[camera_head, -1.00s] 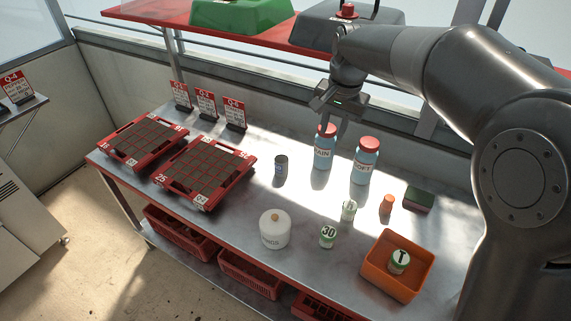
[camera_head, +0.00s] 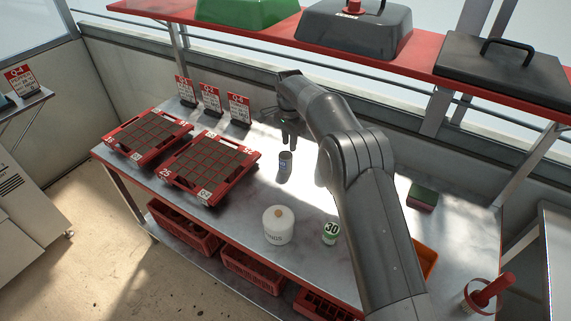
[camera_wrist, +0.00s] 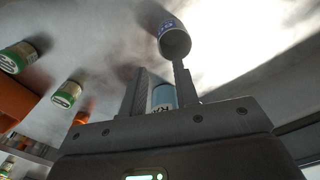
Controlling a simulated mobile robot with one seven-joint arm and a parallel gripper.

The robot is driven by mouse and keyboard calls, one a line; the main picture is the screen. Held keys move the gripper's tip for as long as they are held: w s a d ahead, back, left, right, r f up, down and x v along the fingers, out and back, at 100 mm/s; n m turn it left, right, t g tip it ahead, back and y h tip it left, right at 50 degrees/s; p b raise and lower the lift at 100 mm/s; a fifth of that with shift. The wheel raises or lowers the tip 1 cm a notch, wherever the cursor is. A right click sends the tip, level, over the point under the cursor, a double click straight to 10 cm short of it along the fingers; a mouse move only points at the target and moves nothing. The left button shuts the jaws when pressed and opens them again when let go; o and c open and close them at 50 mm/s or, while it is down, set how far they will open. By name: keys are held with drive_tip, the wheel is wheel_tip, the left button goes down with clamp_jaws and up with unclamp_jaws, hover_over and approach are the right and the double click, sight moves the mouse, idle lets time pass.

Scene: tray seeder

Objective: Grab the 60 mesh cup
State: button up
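A similar cup (camera_wrist: 18,57) is further left; the head view shows a green-and-white cup marked 30 (camera_head: 330,233). A small grey cup with a blue label (camera_head: 285,162) stands on the bench; in the wrist view it (camera_wrist: 174,40) appears just beyond the right fingertip. My gripper (camera_head: 291,142) is above and close to the grey cup; in the wrist view (camera_wrist: 159,70) its fingers are apart and empty.
A blue bottle (camera_wrist: 163,97) shows between my fingers, behind them. A white lidded jar (camera_head: 278,226) stands at the front. Red seed trays (camera_head: 248,158) lie on the left. An orange bin (camera_head: 428,262) and a sponge (camera_head: 422,197) are right, partly beyond my arm.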

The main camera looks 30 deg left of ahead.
sight(289, 172)
wheel_tip(289, 172, down, 11)
drive_tip(key=shift+r, duration=0.1)
idle(0.5)
drive_tip(key=shift+c, duration=0.5)
clamp_jaws()
